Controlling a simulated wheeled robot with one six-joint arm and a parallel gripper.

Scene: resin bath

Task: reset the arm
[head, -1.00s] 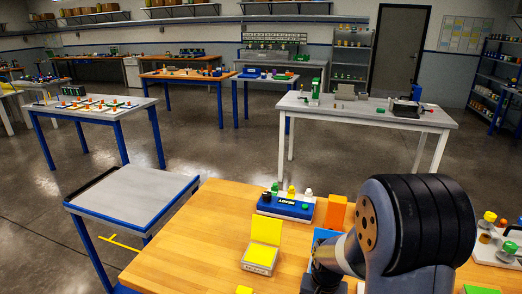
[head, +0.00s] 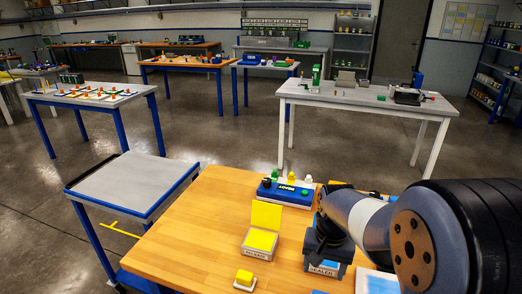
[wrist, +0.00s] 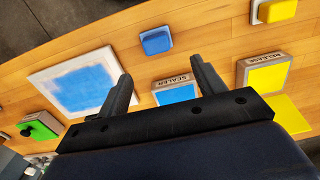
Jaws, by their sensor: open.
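My gripper (wrist: 162,68) is open and empty, with its two black fingers spread apart above the wooden table. In the head view my gripper (head: 325,238) hangs over the sealer box, and its fingertips are hard to make out there. The box labelled SEALER (head: 323,267) has a blue pad, and in the wrist view the sealer box (wrist: 176,92) lies between and beyond the fingers, partly hidden by one. A white panel with a blue patch (wrist: 80,82) lies left of the fingers, and the yellow box labelled RELEASE (wrist: 267,74) lies to their right.
A yellow block on a white base (head: 244,280) and a blue block (wrist: 156,41) lie on the table. The open yellow release box (head: 259,240) and a blue stand with several coloured knobs (head: 286,191) are close by. An empty grey side table (head: 130,184) stands left.

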